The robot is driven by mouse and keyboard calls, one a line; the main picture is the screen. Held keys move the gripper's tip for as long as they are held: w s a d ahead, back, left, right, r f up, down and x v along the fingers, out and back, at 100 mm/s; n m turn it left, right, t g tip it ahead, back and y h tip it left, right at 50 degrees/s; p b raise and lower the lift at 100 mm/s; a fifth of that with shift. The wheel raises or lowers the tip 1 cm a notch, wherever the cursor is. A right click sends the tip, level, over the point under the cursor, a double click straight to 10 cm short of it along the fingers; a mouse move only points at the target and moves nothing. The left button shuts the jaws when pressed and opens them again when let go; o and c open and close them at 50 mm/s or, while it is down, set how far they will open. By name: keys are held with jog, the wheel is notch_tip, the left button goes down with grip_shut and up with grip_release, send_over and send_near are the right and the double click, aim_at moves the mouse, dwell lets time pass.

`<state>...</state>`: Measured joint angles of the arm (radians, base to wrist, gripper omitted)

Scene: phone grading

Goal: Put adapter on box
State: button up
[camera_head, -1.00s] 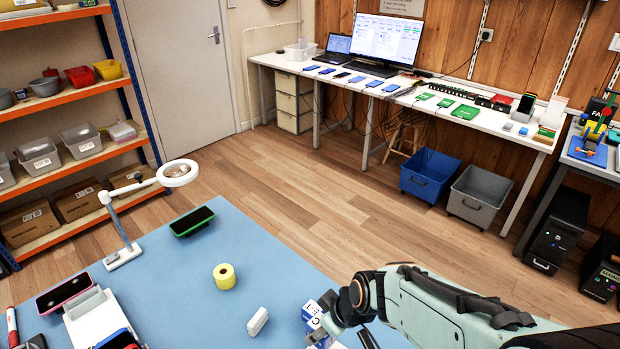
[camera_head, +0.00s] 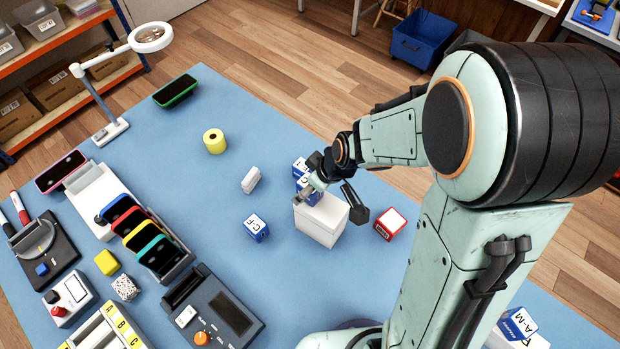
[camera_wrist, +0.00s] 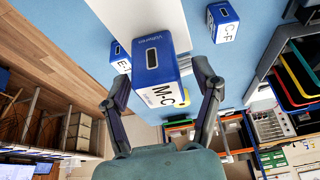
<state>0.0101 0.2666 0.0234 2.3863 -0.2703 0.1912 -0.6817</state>
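The white box (camera_head: 318,230) stands upright on the blue mat. Several blue-and-white adapter cubes are in view. The M-C adapter (camera_wrist: 158,62) fills the middle of the wrist view, between my fingers, with the white box (camera_wrist: 135,18) behind it. In the head view it is partly covered by my gripper (camera_head: 330,200) at the box's far edge; I cannot tell whether it touches the box. My gripper also shows in the wrist view (camera_wrist: 162,82), fingers spread, with narrow gaps beside the adapter. The E-T adapter (camera_head: 300,165) is just behind; the C-F adapter (camera_head: 256,226) stands left of the box.
A red cube (camera_head: 390,224) stands right of the box, a white block (camera_head: 251,180) to its left. A yellow roll (camera_head: 214,141), a phone rack (camera_head: 175,268) and a dark device (camera_head: 215,312) are further left. The A-M adapter (camera_head: 517,325) is at lower right.

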jog(key=shift+r, duration=0.35)
jog(key=s+v, duration=0.1)
jog(key=v, duration=1.1)
jog(key=s+d+m+g+h, duration=0.2)
jog(key=s+m, duration=0.5)
jog(key=s, duration=0.7)
jog(key=shift+f+m+g, duration=0.25)
jog(key=shift+m+g, duration=0.15)
jog(key=shift+g, duration=0.3)
